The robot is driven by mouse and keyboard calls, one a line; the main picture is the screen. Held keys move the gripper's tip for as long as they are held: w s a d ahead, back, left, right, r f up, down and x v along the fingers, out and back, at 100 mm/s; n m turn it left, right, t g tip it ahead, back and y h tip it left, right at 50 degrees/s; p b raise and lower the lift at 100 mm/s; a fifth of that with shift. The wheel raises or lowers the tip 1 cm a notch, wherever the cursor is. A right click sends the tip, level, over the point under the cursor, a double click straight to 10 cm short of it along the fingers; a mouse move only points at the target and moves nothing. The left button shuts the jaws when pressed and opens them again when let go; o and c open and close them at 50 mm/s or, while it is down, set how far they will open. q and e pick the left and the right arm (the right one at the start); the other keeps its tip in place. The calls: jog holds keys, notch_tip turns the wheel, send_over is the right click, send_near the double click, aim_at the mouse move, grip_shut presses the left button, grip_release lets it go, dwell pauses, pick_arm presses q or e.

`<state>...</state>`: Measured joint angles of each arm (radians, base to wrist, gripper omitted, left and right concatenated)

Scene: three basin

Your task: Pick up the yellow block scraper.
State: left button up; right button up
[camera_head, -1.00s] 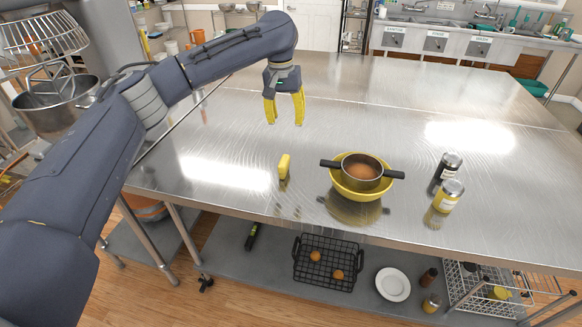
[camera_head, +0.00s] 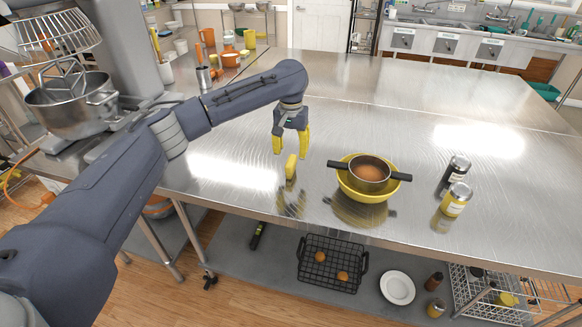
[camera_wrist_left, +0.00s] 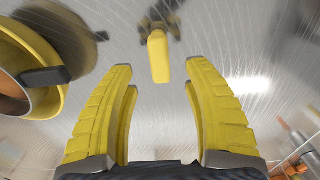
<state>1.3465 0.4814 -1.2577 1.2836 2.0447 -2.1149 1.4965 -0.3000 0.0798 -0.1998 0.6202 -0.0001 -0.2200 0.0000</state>
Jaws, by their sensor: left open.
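The yellow block scraper (camera_head: 291,166) is a small yellow block on the steel table, left of the yellow bowl. It also shows in the left wrist view (camera_wrist_left: 158,56), at the top middle, ahead of and between the two fingertips. My left gripper (camera_head: 292,147) has yellow fingers and hangs open just behind the scraper, apart from it. In the left wrist view the open fingers (camera_wrist_left: 158,76) have nothing between them. My right gripper is not in view.
A yellow bowl (camera_head: 366,193) with a dark-handled pot (camera_head: 369,172) in it stands right of the scraper. Two jars, one dark-lidded (camera_head: 457,168) and one yellow (camera_head: 456,199), stand farther right. The steel table (camera_head: 400,95) is clear behind. Its front edge is near.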

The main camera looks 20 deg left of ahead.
aim_at(291, 160)
pick_arm(q)
jog(key=shift+f, duration=3)
jog(key=shift+c, duration=0.5)
grip_shut()
